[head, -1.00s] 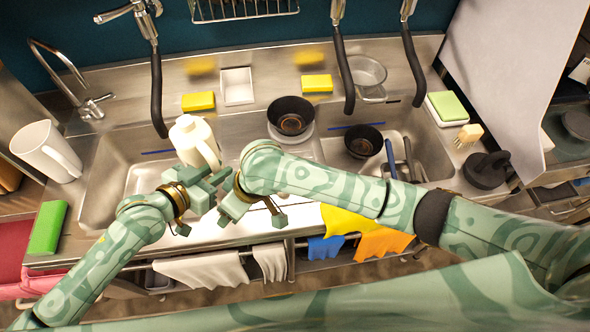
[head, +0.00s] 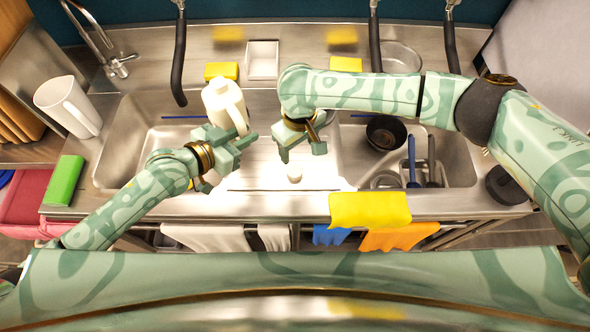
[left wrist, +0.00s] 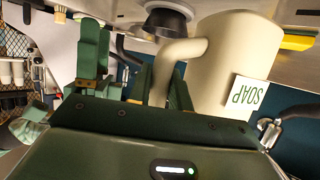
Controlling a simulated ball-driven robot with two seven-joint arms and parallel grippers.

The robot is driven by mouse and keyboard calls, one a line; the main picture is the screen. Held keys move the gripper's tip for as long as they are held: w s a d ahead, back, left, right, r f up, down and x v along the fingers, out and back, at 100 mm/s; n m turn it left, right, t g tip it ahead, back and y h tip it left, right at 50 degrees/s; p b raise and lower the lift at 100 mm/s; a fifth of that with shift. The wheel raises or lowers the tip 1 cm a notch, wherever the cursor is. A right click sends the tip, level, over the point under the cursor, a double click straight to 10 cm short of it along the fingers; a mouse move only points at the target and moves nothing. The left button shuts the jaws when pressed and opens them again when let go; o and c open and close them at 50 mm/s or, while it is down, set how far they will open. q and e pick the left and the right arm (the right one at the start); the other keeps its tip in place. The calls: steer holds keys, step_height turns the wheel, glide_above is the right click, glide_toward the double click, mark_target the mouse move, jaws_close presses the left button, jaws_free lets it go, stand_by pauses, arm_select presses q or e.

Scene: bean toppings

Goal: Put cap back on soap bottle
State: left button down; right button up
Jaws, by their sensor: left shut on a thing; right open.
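A small white piece (head: 294,172), which looks like the cap, is on the bright counter strip between the basins. My right gripper (head: 302,145) is open, pointing down just above and behind this piece, apart from it. My right arm hides part of the area behind it.
A black bowl (head: 385,132) and utensils (head: 412,160) are in the right basin. A white pitcher (head: 68,105) and green box (head: 64,180) stand at left. A yellow cloth (head: 370,209) hangs over the front edge. Yellow sponges (head: 221,71) lie at the back.

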arm_select(q)
steer(key=shift+f+b, duration=0.65)
steer(key=shift+f, duration=0.15)
arm_select(e)
glide_above(296, 171)
steer(key=f, duration=0.5)
steer(key=shift+w+d+f, duration=0.25)
steer(key=shift+f, duration=0.05)
arm_select(q)
steer(key=shift+f+b, duration=0.8)
steer(key=shift+f, duration=0.05)
arm_select(e)
steer(key=f, duration=0.5)
steer(key=shift+s+a+f, duration=0.1)
steer(key=shift+s+a, duration=0.15)
steer(key=c, duration=1)
